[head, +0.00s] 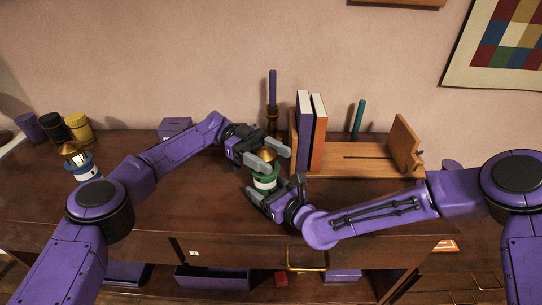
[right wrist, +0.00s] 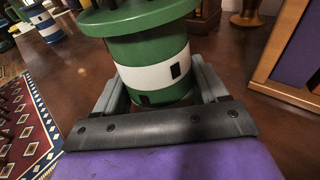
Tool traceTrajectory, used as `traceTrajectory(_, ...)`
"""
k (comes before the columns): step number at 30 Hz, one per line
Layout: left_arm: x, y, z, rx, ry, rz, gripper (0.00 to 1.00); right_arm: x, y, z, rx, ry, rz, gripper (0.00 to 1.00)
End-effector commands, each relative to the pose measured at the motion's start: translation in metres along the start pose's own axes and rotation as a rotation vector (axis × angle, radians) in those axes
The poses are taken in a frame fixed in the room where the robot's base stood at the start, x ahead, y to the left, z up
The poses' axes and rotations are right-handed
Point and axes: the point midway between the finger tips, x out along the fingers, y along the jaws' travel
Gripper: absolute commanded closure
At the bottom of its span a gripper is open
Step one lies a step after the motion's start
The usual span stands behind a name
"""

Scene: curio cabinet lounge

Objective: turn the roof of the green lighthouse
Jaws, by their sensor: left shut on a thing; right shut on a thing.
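The green lighthouse (head: 264,183) stands upright on the dark wooden cabinet top, with a white band and a brass-coloured roof (head: 266,154). My left gripper (head: 279,159) is shut on the roof from the left, one finger on each side. My right gripper (head: 276,188) is shut on the lower tower, below the gallery. In the right wrist view, its grey fingers flank the green and white tower (right wrist: 152,72), which has small dark windows. The roof is out of that view, above its top edge. The fingers partly hide the roof and the base in the head view.
A blue and white lighthouse (head: 83,168) with a brass roof stands at left, near purple, black and yellow jars (head: 77,127). Behind are a candlestick (head: 272,115), upright books (head: 318,130) and a wooden bookend stand (head: 360,160). The cabinet top between the lighthouses is mostly clear.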

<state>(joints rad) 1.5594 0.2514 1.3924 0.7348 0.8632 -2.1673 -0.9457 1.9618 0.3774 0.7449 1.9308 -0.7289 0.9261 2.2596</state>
Motion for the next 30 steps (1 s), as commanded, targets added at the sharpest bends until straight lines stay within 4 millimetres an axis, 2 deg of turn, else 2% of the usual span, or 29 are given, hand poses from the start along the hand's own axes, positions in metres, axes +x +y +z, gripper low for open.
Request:
traceTrajectory(3,0.001,0.001,0.001,0.001,-0.002,0.003,0.65,-0.001,-0.002,-0.004,0.005,0.008,-0.006,0.82)
traceTrajectory(4,0.001,0.001,0.001,0.001,-0.003,0.003,0.31,-0.001,-0.002,-0.004,0.005,0.008,-0.006,0.82)
traceTrajectory(6,0.001,0.001,0.001,0.001,-0.003,0.003,0.13,-0.001,-0.002,-0.004,0.004,0.007,-0.006,0.82)
traceTrajectory(14,0.000,0.000,0.001,0.000,-0.002,0.001,0.13,-0.001,-0.002,-0.004,0.002,0.007,-0.004,0.82)
traceTrajectory(17,0.000,0.000,-0.007,0.002,-0.003,0.001,0.13,-0.001,-0.002,-0.004,0.001,0.006,-0.004,0.82)
traceTrajectory(24,0.001,0.001,-0.061,0.005,-0.004,0.001,0.13,0.000,-0.002,-0.004,0.000,0.006,-0.003,0.82)
traceTrajectory(30,0.001,0.002,-0.094,0.003,-0.004,0.001,0.13,0.000,-0.001,-0.004,0.000,0.006,-0.003,0.82)
